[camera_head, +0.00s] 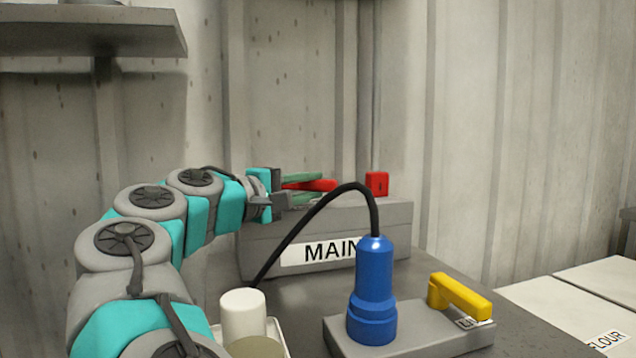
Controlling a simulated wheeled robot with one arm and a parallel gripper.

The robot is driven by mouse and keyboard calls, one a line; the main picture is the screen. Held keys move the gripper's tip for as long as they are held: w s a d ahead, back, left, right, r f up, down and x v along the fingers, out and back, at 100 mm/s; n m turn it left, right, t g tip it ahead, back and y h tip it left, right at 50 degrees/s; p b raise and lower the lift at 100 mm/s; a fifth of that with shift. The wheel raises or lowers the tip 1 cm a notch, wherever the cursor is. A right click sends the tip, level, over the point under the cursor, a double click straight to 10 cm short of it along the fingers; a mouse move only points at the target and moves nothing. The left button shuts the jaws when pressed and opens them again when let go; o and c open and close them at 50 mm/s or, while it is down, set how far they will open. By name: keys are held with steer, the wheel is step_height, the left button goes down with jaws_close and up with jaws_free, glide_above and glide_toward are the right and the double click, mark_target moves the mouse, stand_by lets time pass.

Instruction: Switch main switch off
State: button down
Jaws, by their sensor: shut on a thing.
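The main switch is a grey box labelled MAIN (262,231) at the back of the table. A red handle (328,185) lies roughly level above its top, towards the left. A separate red block (377,183) stands on the box's right part. My gripper (312,188) reaches in from the left, with green fingers above and below the red handle, shut on it. The fingers hide part of the handle, and its pivot cannot be made out.
A blue plug (372,295) with a black cable stands on a grey base in front of the box, and the cable arches before it. A yellow handle (460,296) is beside the plug. A white cylinder (243,314) stands near my arm. A shelf (90,32) hangs upper left.

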steer(key=shift+a, duration=0.1)
steer(key=c, duration=0.7)
jaws_free()
steer(key=shift+s, duration=0.1)
steer(key=shift+b+v, duration=0.4)
steer(key=shift+v, duration=3.55)
